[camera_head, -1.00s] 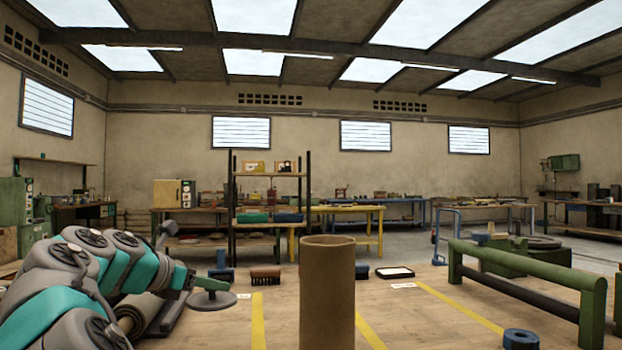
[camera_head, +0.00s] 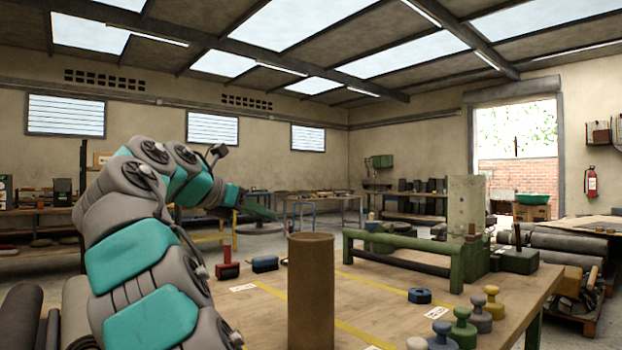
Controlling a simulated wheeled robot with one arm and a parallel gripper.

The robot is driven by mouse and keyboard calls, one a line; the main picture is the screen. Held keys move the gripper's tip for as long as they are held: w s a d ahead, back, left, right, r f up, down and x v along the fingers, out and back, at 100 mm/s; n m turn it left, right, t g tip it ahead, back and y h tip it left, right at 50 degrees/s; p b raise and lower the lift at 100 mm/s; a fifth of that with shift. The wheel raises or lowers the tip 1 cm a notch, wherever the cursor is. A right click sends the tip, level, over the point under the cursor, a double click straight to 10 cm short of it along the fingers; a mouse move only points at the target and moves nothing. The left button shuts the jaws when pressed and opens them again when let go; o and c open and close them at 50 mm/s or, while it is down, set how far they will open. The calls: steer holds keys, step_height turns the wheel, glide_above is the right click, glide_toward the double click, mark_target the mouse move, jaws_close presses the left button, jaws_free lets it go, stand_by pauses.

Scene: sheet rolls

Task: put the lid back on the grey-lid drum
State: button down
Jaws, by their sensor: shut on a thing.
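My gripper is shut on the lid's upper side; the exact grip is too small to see. A tall brown cardboard drum (camera_head: 311,295) stands upright in the foreground, to the right of the lid in the picture. Its top shows no lid. The lid appears higher than the drum's rim and apart from it.
The wooden bench (camera_head: 385,310) has yellow lines. A green frame with a dark roller (camera_head: 400,256) stands behind the drum to the right.

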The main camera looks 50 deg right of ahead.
steer(key=s+d+r+m+g+p, duration=0.1)
steer(key=s+d+r, duration=0.5)
steer(key=s, duration=0.2)
steer(key=shift+s+d, duration=0.35)
steer(key=shift+s, duration=0.05)
steer(key=shift+a+f, duration=0.1)
steer(key=shift+f+b, duration=1.4)
steer(key=shift+f, duration=0.55)
steer(key=shift+f+b, duration=0.45)
steer(key=shift+f, duration=0.65)
steer(key=shift+r+p, duration=0.1)
steer(key=shift+p, duration=0.85)
steer(key=shift+f+p, duration=0.2)
steer(key=shift+p, duration=0.7)
stand_by(0.6)
